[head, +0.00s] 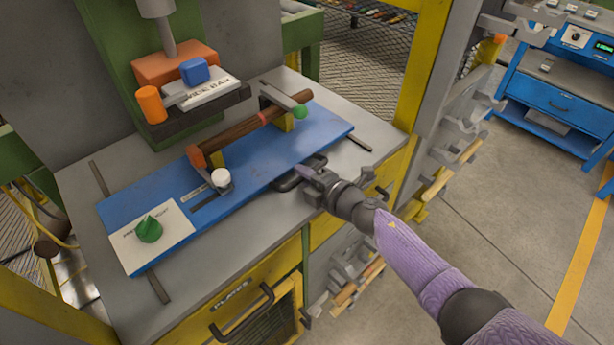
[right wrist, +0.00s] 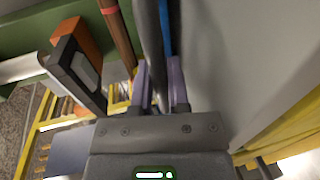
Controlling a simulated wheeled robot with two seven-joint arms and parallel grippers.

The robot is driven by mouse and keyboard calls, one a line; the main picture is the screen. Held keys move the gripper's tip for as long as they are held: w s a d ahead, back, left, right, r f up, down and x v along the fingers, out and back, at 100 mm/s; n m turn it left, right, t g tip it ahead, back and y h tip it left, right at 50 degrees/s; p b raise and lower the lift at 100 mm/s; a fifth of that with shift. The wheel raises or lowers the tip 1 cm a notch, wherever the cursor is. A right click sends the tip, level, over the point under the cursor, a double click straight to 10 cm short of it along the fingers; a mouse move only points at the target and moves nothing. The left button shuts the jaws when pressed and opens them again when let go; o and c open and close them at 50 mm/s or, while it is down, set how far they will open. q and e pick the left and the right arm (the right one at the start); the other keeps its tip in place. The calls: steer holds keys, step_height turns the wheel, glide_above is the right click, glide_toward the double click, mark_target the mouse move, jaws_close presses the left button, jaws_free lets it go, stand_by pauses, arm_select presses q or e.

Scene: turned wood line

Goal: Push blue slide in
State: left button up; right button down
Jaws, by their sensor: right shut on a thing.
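The blue slide (head: 308,145) is a flat blue plate lying on the grey bench top, with its front edge near the bench's front. A dark bar handle (head: 286,184) sits at its front edge. My right gripper (head: 308,176) is at this handle, its purple fingers shut on it. In the right wrist view the fingers (right wrist: 160,88) stand on either side of the dark bar, and a thin strip of the slide (right wrist: 166,28) shows beside it. My left gripper is not in view.
A brown turned bar (head: 250,125) lies across supports on the slide. A green knob (head: 149,229) is on a pale panel at its left end. A yellow post (head: 422,60) stands right of the bench.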

steer(key=shift+w+r, duration=0.1)
steer(key=c, duration=0.6)
jaws_free()
steer(key=shift+w+a, duration=0.15)
steer(key=shift+c, duration=0.2)
